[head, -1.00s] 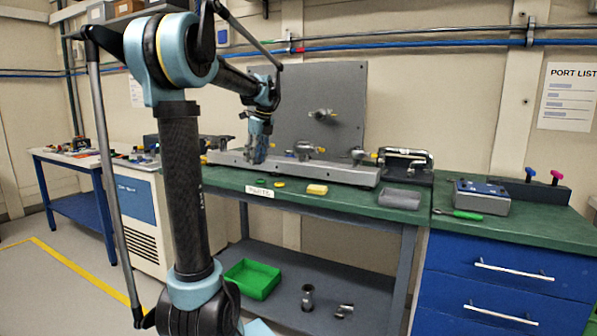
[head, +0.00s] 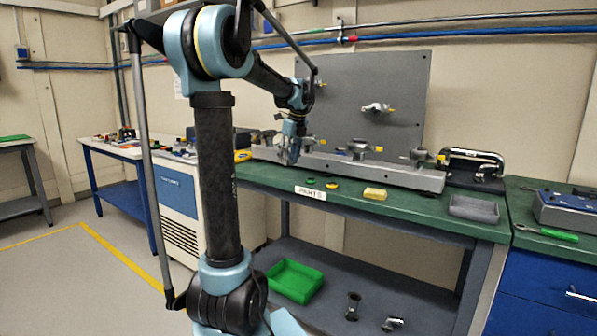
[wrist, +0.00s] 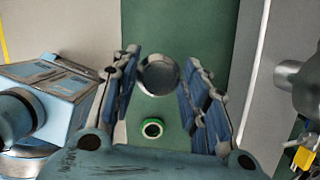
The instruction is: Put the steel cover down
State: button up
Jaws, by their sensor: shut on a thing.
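The steel cover (wrist: 158,75) is a round grey metal disc seen between my fingertips in the wrist view. My gripper (wrist: 158,85) is shut on it, with one blue-padded finger on either side. The green bench top (wrist: 180,25) lies below; the height of the cover above it is hard to judge. In the head view my gripper (head: 290,158) is over the left part of the bench, in front of the long grey rail.
A green ring (wrist: 152,128) lies on the bench below my gripper. A yellow ring (head: 332,185), a yellow block (head: 375,194) and a grey tray (head: 474,208) lie to its right. The grey rail (head: 400,176) with metal fittings runs along the back. A green bin (head: 295,281) stands on the lower shelf.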

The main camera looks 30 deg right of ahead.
aim_at(290, 178)
notch_tip(290, 178, down, 5)
jog(key=shift+s+d+f, duration=0.1)
jog(key=shift+d, duration=0.05)
jog(key=shift+f, duration=0.1)
jog(key=shift+s+f, duration=0.2)
jog(key=shift+f, duration=0.2)
jog(key=o, duration=1.1)
jog(key=shift+o, duration=0.2)
jog(key=shift+w+f, duration=0.2)
jog(key=shift+r, duration=0.1)
jog(key=shift+r, duration=0.1)
